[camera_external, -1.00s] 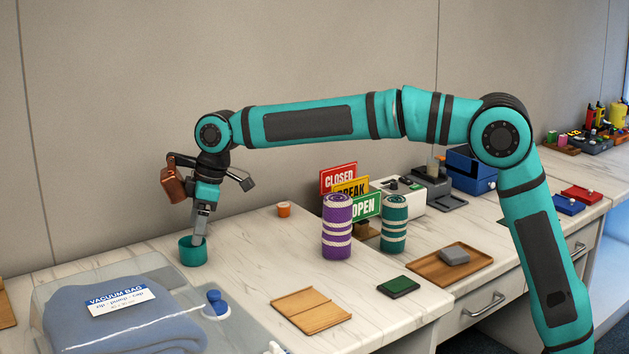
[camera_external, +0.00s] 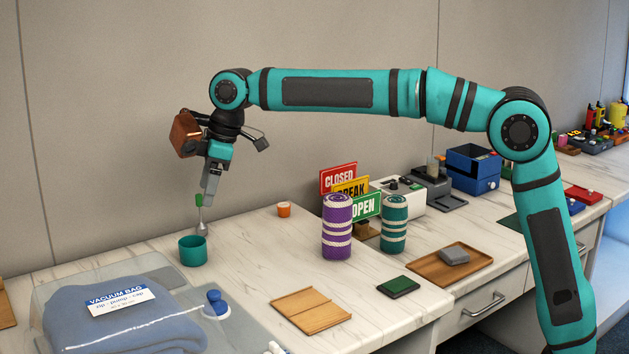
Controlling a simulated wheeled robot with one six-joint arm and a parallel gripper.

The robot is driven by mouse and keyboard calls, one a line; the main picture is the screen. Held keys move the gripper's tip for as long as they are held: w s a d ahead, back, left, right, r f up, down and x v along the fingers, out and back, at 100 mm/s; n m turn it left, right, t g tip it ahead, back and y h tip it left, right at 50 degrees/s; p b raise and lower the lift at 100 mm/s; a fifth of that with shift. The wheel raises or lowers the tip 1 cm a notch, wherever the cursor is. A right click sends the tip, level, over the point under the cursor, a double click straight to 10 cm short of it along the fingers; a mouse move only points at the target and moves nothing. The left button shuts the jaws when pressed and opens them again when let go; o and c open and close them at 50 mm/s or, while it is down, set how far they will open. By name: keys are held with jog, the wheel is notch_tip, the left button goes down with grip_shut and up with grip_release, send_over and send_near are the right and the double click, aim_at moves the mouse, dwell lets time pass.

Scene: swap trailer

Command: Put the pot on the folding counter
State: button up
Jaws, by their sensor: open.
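A teal, open-topped round vessel (camera_external: 193,251), which looks like the pot, stands upright on the pale marble-look worktop (camera_external: 375,315) at the left. My gripper (camera_external: 207,196) is above it, pointing down, with its jaws open. The vessel's inside is mostly hidden. I cannot tell for certain which surface is the folding counter.
A vacuum bag with blue cloth (camera_external: 125,315) lies in front of the vessel. A small orange cup (camera_external: 284,209), a purple roll (camera_external: 337,228), a teal roll (camera_external: 395,223) and signs (camera_external: 352,188) stand to the right. A wooden board (camera_external: 310,311) lies in front. Worktop between is clear.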

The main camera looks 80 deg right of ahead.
jog(key=s+a+r+m+t, duration=0.15)
jog(key=s+r, duration=0.25)
jog(key=s, duration=0.4)
jog(key=s+a+r+t+h, duration=0.1)
jog(key=s+r+t, duration=0.25)
jog(key=s, duration=0.45)
jog(key=s+a+r+m+t, duration=0.1)
jog(key=s+a+r+t, duration=0.1)
jog(key=s+r, duration=0.45)
jog(key=s+a+f+m+t, duration=0.1)
jog(key=s+f+t, duration=0.1)
jog(key=s, duration=1.2)
jog(key=s+a+f+m+t, duration=0.1)
jog(key=s+t, duration=0.4)
jog(key=s, duration=0.9)
jog(key=shift+a+f, duration=0.25)
jog(key=shift+f, duration=0.3)
